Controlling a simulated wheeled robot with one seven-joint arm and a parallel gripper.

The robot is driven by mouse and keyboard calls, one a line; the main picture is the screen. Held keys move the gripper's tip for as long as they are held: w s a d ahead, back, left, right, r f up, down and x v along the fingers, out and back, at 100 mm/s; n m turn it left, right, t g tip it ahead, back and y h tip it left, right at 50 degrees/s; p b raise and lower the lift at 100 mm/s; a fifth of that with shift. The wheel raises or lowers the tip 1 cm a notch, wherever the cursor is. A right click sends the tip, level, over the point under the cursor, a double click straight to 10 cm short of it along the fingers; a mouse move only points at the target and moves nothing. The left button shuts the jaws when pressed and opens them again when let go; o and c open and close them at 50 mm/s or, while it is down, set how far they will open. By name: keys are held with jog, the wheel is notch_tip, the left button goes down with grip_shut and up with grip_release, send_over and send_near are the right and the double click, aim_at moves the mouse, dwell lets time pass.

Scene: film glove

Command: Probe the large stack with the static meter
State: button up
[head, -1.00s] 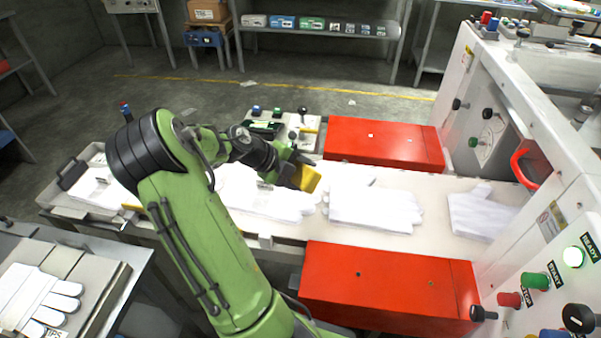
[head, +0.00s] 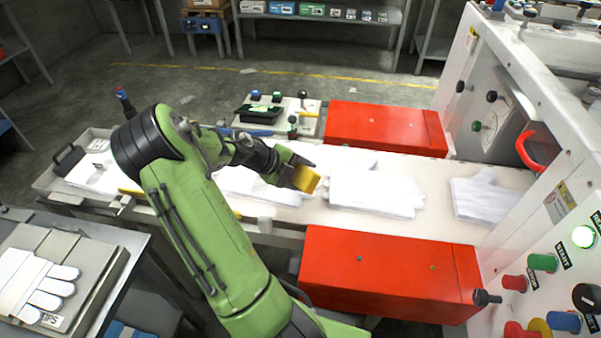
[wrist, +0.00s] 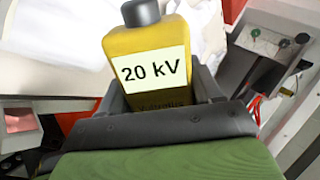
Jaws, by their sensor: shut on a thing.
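The static meter (wrist: 152,75) is a yellow block with a dark cap and a white label reading "20 kV". My gripper (head: 290,172) is shut on it, over the conveyor bed. The wrist view shows the meter between the jaws, with white material beyond. A thick stack of white gloves (head: 375,190) lies just right of the meter. Another white stack (head: 255,188) lies to the left, partly hidden by my arm. A flatter white glove pile (head: 487,196) lies farther right. I cannot tell whether the meter touches any stack.
Red boxes flank the bed, one behind (head: 385,128) and one in front (head: 390,272). A white machine panel (head: 540,190) with knobs and a green light stands at the right. A grey table (head: 110,250) with a glove form is at the lower left.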

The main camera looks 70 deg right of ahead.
jog(key=shift+r+p, duration=1.3)
jog(key=shift+r, duration=2.25)
